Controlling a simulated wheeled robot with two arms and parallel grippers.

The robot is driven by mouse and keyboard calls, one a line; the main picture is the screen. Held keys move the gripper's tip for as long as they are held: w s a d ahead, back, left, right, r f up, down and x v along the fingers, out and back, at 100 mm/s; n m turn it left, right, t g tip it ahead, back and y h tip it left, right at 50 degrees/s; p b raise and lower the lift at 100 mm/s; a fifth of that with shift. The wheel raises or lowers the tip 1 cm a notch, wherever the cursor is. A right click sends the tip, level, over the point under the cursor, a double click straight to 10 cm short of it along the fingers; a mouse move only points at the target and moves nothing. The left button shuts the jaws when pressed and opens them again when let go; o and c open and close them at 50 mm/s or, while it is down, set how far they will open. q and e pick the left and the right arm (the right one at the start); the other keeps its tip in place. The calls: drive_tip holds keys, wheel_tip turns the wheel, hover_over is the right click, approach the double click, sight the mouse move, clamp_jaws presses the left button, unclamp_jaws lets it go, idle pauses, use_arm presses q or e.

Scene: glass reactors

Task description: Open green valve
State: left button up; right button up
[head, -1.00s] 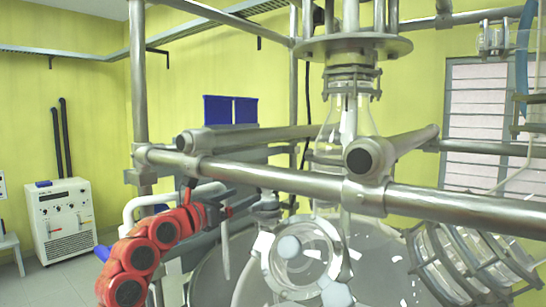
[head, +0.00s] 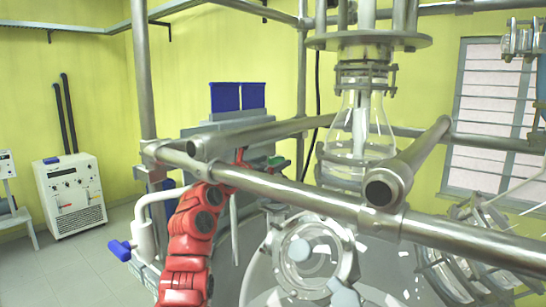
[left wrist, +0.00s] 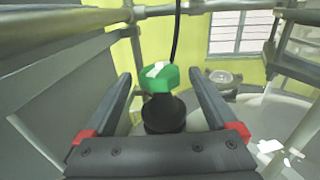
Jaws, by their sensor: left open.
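The green valve (left wrist: 158,79) is in the middle of the left wrist view, a green handle with a white mark on top, above a dark round body. In the head view only a small green part of it (head: 276,161) shows behind the metal rail. My left gripper (left wrist: 160,76) is open, with one dark finger on each side of the green handle. Gaps show between the fingers and the handle, so I see no contact. In the head view my red left arm reaches up to the rail, and its gripper is mostly hidden there. My right gripper is not in view.
A thick metal rail (head: 300,194) crosses in front of the valve area. The glass reactor vessel (head: 358,135) and a round glass port (head: 306,252) stand to the right. A blue-handled valve (head: 120,250) is at lower left. A white cabinet (head: 72,192) stands on open floor.

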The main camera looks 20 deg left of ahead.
use_arm(q)
drive_tip(key=shift+w+d, duration=0.15)
drive_tip(key=shift+w, duration=0.15)
drive_tip(key=shift+w+f, duration=0.1)
drive_tip(key=shift+f, duration=0.05)
drive_tip(key=shift+c, duration=0.4)
